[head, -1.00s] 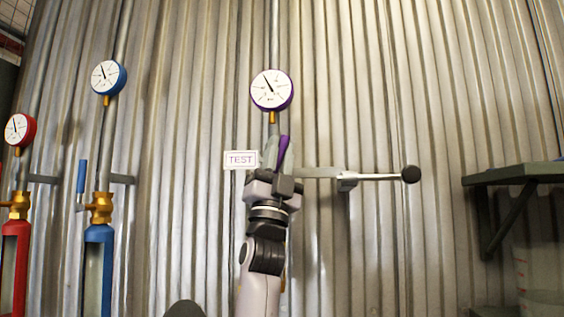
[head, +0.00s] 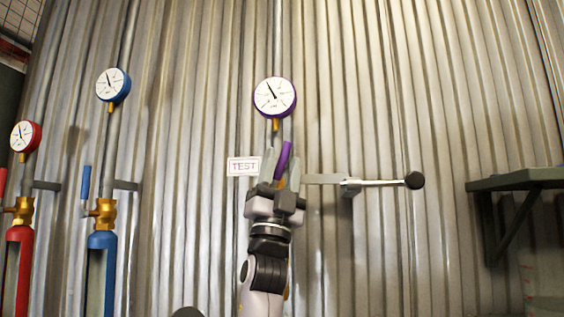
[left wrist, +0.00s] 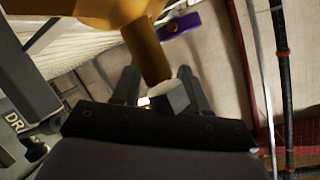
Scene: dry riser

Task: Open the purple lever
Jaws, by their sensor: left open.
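The purple lever (head: 285,156) stands nearly upright under the purple-rimmed gauge (head: 274,97) in the head view. Its lower part is hidden by my left gripper (head: 281,174), which is open with its fingers pointing up around or in front of the lever; I cannot tell which. In the left wrist view the purple lever (left wrist: 180,26) shows at the top, beyond the fingertips. A brass valve part (left wrist: 146,48) reaches down close to the space between the fingers of the left gripper (left wrist: 157,86). Contact is unclear. My right gripper is out of view.
A TEST sign (head: 243,166) is just left of the gripper. Blue (head: 101,240) and red (head: 20,235) risers stand at the left, a shelf (head: 515,180) at the right.

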